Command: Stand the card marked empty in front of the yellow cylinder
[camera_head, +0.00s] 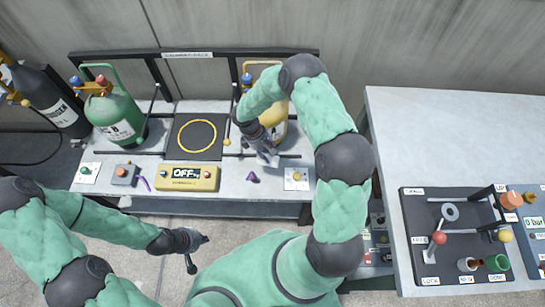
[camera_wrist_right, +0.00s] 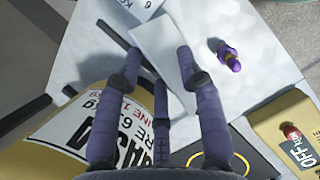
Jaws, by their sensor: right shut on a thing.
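The yellow cylinder (camera_head: 278,128) stands on the bench at the rack, partly hidden behind my right arm. Its printed label and yellow body also show in the right wrist view (camera_wrist_right: 62,140). My right gripper (camera_head: 268,158) is just in front of the cylinder, low over the bench. In the right wrist view its purple fingers (camera_wrist_right: 160,75) are shut on a pale card (camera_wrist_right: 157,68). The card's visible face is blank, so I cannot read its marking, nor tell whether it touches the bench. My left gripper (camera_head: 198,250) is apart from the bench, its fingers spread and empty.
A green cylinder (camera_head: 113,115) and a dark cylinder (camera_head: 45,100) stand at left. A yellow box reading OFF (camera_head: 188,178), a small purple item (camera_head: 252,177) and a plate with a yellow knob (camera_head: 297,178) lie along the front. A white table (camera_head: 440,130) is at right.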

